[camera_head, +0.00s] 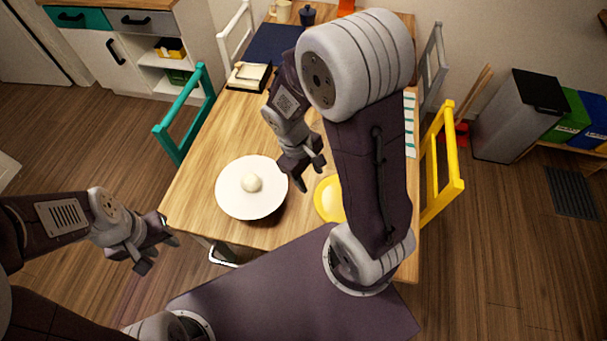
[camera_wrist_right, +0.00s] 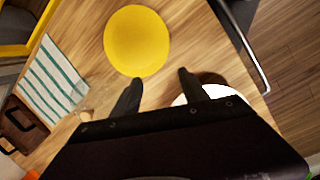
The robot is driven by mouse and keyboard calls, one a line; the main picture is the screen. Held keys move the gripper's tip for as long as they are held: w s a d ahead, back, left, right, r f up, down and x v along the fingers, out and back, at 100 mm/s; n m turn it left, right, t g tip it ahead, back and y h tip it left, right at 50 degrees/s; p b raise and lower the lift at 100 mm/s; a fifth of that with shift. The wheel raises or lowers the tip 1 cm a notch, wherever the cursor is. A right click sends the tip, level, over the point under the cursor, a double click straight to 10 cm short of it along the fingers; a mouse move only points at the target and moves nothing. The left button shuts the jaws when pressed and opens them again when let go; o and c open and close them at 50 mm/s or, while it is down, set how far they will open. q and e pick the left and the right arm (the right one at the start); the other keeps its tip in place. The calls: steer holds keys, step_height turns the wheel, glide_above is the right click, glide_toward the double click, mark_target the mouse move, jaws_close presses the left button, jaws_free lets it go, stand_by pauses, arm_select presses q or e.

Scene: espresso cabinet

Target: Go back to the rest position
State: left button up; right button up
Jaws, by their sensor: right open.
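My right gripper (camera_head: 307,173) is above the wooden table, between a white plate and a yellow plate. Its jaws are open and empty; its two fingers (camera_wrist_right: 155,92) also show apart in the right wrist view. My left gripper (camera_head: 158,248) is left of the table's near corner, over the floor. Its fingers look apart with nothing between them. The white plate (camera_head: 232,200) carries a small round white thing (camera_head: 252,183) near its middle. The yellow plate (camera_head: 324,199) is partly hidden by my right arm, but shows whole and empty in the right wrist view (camera_wrist_right: 137,41).
Chairs stand around the table (camera_head: 205,165): teal (camera_head: 184,118) at left, yellow (camera_head: 441,165) at right, white (camera_head: 236,35) and grey (camera_head: 432,65) farther back. A striped cloth (camera_wrist_right: 52,78), dark blue mat (camera_head: 272,44) and books (camera_head: 248,76) lie on the table. A bin (camera_head: 515,115) stands right.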

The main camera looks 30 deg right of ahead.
steer(key=a+m, duration=0.1)
steer(key=s+a+r+m+t+y, duration=0.1)
steer(key=m, duration=0.1)
steer(key=a+r+m+t+y, duration=0.1)
steer(key=m, duration=0.1)
steer(key=shift+s+r, duration=0.1)
steer(key=shift+s, duration=0.2)
steer(key=shift+s, duration=0.1)
